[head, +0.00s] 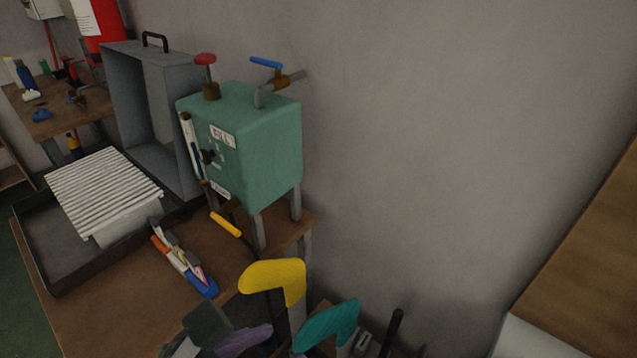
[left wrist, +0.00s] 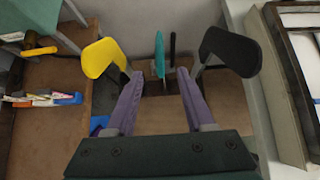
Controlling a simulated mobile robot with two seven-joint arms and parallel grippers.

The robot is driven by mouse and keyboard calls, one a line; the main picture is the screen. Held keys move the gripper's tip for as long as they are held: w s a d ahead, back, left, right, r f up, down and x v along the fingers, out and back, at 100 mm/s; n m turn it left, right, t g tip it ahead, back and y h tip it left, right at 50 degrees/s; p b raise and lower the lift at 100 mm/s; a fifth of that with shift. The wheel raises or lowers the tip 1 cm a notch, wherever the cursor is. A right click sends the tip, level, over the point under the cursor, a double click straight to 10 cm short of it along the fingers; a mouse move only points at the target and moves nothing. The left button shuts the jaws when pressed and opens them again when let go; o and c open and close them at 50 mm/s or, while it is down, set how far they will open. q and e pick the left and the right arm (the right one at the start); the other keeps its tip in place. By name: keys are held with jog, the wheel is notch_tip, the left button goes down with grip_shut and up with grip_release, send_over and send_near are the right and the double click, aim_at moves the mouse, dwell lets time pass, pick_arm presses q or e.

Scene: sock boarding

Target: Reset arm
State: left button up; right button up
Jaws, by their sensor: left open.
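My left gripper (head: 248,338) is at the bottom of the head view, its dark green body and purple finger partly cut off by the frame. In the left wrist view its two purple fingers (left wrist: 158,85) are spread apart with nothing between them. Beyond the tips stand a yellow foot-shaped form (left wrist: 103,58) on the left, a teal form (left wrist: 159,54) seen edge-on in the middle and a black form (left wrist: 230,48) on the right. The yellow form (head: 272,277) and teal form (head: 328,327) also show in the head view, bare. My right gripper is in neither view.
A green tank (head: 255,150) on legs stands on the brown table (head: 95,320) by the wall. A grey open box (head: 125,85), a dark tray (head: 40,250) with a white ribbed block (head: 105,190), and several small tools (head: 185,262) are left. A black lever (head: 394,328) stands right of the teal form.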

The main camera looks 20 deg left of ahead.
pick_arm(q)
jog(key=shift+s+a+r, duration=0.15)
jog(key=shift+s+r, duration=0.2)
